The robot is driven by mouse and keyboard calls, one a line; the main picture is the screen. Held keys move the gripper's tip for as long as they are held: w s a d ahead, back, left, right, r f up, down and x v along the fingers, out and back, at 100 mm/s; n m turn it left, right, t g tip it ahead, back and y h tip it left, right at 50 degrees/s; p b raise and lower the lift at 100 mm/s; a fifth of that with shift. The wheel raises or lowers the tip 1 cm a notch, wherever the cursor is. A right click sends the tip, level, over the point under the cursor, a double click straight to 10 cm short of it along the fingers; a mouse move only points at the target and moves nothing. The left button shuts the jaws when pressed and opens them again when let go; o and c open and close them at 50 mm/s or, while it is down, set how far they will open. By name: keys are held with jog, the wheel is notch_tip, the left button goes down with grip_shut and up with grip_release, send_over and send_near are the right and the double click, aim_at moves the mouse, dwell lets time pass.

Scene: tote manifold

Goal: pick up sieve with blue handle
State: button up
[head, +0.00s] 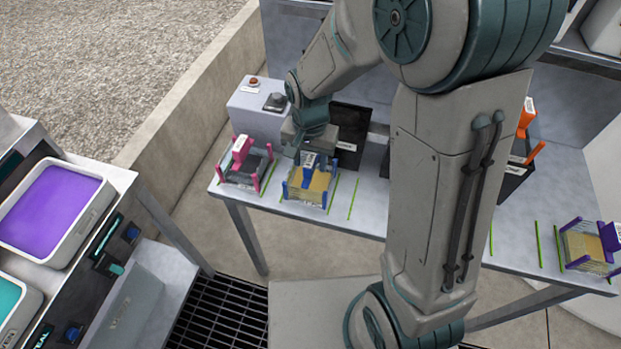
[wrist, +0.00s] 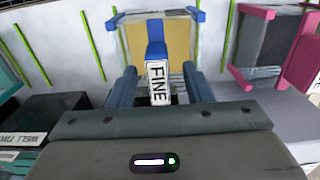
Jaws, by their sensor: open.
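The sieve with the blue handle (head: 310,188) stands on the table, with blue corner posts and a yellowish mesh. In the wrist view its blue handle (wrist: 156,52) carries a white label reading "FINE". My gripper (head: 308,158) is right above this sieve. In the wrist view its two fingers (wrist: 158,88) are apart, one on each side of the labelled handle. I cannot tell whether they touch the handle. The lower part of the handle is partly hidden by my gripper.
A pink-framed sieve (head: 245,165) stands close to the left, and also shows in the wrist view (wrist: 274,45). A dark panel (head: 350,135) stands behind. A purple-framed sieve (head: 588,247) is at the far right. A grey box (head: 255,112) with a red button sits at the back left.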

jog(key=shift+d+f, duration=0.1)
jog(key=shift+f, duration=1.6)
grip_shut()
jog(key=shift+r, duration=0.1)
